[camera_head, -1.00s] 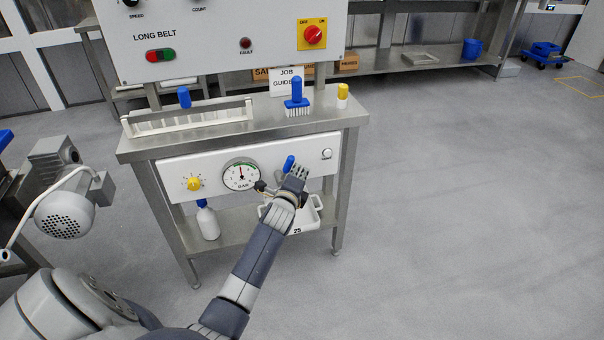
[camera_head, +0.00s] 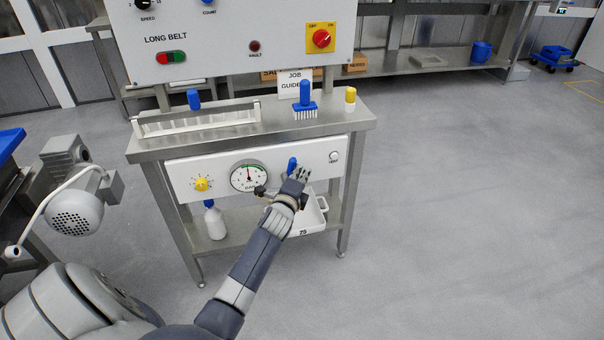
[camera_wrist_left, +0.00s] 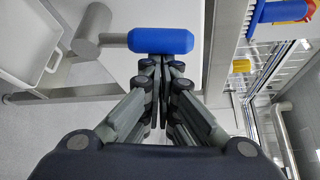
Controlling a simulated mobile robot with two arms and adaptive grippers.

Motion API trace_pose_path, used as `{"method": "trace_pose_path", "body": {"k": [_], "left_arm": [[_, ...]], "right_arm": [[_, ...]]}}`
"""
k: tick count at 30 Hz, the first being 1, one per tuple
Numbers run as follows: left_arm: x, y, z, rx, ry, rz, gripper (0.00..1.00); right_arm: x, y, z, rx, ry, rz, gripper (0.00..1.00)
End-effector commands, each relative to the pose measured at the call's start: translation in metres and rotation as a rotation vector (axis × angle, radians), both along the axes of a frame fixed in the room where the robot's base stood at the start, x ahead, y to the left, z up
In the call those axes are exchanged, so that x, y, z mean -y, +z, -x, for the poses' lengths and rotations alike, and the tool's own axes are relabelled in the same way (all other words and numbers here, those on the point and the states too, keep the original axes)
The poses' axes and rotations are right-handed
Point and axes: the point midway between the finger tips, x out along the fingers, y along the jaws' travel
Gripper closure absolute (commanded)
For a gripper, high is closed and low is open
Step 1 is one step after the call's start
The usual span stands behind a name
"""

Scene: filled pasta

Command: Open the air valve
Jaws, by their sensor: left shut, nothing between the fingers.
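The air valve's blue lever handle (camera_head: 292,164) stands roughly upright on the white front panel (camera_head: 237,181), right of the pressure gauge (camera_head: 249,177). In the left wrist view the blue handle (camera_wrist_left: 161,41) lies across the picture just beyond my fingertips, joined to a grey metal stem and fitting (camera_wrist_left: 92,29). My left gripper (camera_head: 303,174) is in front of the panel at the handle. In the left wrist view its fingers (camera_wrist_left: 160,62) are shut, with the tips at or very near the handle's side. I cannot tell whether they touch. My right gripper is not in view.
A yellow knob (camera_head: 201,184) is left of the gauge and a small white button (camera_head: 334,157) is right of the lever. A white tray (camera_head: 318,222) and a white bottle (camera_head: 215,223) are below the panel. A blue brush (camera_head: 305,101) stands on the bench top.

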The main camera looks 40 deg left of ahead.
Motion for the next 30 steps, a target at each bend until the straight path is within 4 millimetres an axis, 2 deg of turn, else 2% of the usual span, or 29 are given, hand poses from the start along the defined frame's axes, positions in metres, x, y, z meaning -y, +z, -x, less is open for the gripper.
{"method": "trace_pose_path", "body": {"k": [5,10,24,30], "left_arm": [[-0.001,0.001,0.001,0.001,0.002,-0.002,1.00],[0.003,0.001,0.011,0.000,0.001,-0.002,1.00],[0.031,0.012,0.086,-0.002,-0.001,0.000,1.00],[0.039,0.015,0.106,-0.001,-0.001,0.001,1.00]], "right_arm": [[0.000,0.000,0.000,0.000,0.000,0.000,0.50],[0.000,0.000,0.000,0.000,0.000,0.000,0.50],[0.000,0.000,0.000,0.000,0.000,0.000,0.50],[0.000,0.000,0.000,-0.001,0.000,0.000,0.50]]}}
